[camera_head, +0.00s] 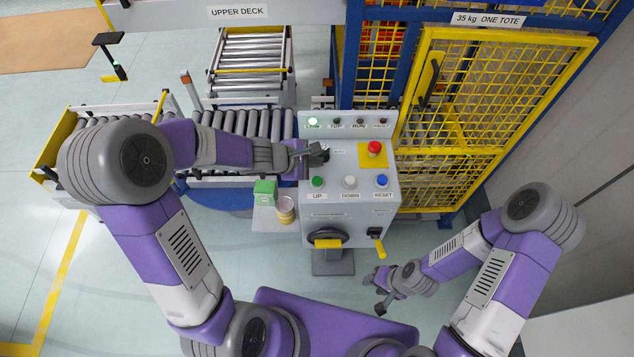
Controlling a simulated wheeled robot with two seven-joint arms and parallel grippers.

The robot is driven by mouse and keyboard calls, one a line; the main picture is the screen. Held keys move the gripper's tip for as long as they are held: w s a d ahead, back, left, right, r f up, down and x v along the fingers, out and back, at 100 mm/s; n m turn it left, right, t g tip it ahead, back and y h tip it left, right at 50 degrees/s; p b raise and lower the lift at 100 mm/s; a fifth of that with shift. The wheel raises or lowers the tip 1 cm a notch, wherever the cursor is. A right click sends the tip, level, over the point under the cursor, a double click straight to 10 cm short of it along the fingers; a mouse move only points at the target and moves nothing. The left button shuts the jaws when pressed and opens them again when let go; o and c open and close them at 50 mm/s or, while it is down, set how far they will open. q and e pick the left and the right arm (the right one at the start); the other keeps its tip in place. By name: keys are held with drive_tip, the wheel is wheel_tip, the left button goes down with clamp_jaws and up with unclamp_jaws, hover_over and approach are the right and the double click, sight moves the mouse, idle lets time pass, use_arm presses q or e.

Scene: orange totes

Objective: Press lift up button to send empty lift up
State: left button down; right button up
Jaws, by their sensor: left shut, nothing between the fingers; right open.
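A grey control box (345,215) stands in the middle of the head view. Its front row has a green UP button (317,182), a white DOWN button (349,182) and a blue RESET button (381,181). A red emergency stop (375,148) sits on a yellow plate behind them. My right gripper (380,302) is open and empty, low right of the box.
Roller conveyors (250,60) lie behind and left of the box. A yellow mesh cage door (470,120) with blue posts stands at the right back. A green carton (264,192) and a can (286,210) sit on a small shelf left of the box.

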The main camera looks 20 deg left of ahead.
sight(315, 182)
use_arm(q)
wheel_tip(315, 182, down, 6)
drive_tip(key=b, duration=0.5)
idle(1.8)
drive_tip(key=shift+f+b, duration=0.4)
drive_tip(key=shift+b, duration=0.15)
